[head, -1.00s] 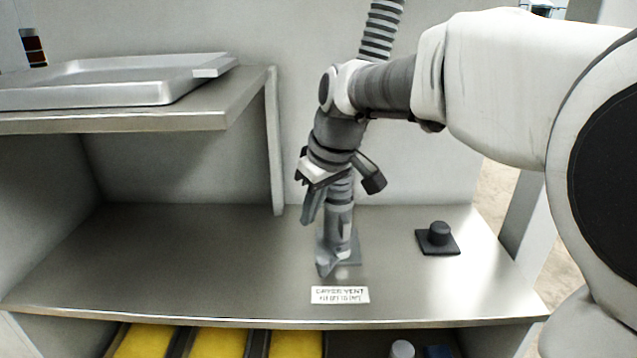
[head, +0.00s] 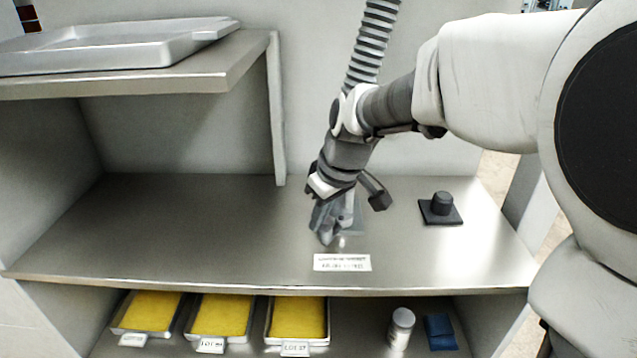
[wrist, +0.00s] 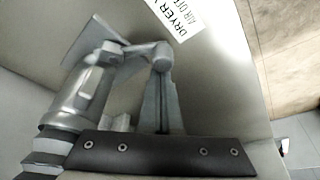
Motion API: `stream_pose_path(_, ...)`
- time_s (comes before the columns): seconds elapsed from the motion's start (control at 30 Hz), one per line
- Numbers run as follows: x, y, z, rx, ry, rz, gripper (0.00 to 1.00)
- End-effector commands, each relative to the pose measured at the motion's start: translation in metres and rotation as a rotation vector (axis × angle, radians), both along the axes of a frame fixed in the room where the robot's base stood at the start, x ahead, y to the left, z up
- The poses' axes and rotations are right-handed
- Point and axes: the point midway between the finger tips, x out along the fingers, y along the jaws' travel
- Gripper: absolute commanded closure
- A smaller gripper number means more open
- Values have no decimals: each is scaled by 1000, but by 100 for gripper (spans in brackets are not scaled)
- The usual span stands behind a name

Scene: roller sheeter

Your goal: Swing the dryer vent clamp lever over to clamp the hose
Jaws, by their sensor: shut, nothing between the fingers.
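The ribbed grey dryer hose (head: 372,45) comes down behind my arm in the head view. In the wrist view its dark ribbed end (wrist: 45,152) meets the metal vent pipe (wrist: 82,95), which stands on a square base plate (wrist: 92,42). The clamp lever (wrist: 138,50) reaches from the pipe's side toward my fingertips. My gripper (wrist: 162,62) is shut and empty, its tips at or very close to the lever's outer end; I cannot tell whether they touch. In the head view my gripper (head: 325,238) is low over the shelf and hides most of the pipe and lever.
A "DRYER VENT" label (head: 342,263) lies in front of the vent. A black knob on a plate (head: 441,208) stands to the right. A metal tray (head: 110,52) sits on the upper left shelf. Yellow-filled trays (head: 222,315) and a white jar (head: 401,328) are below. The shelf's left is clear.

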Motion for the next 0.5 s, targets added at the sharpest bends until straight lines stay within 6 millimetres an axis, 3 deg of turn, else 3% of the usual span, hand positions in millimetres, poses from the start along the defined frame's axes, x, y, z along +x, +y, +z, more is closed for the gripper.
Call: stream_pose_path(0.5,-2,-2,0,0,0,59,100)
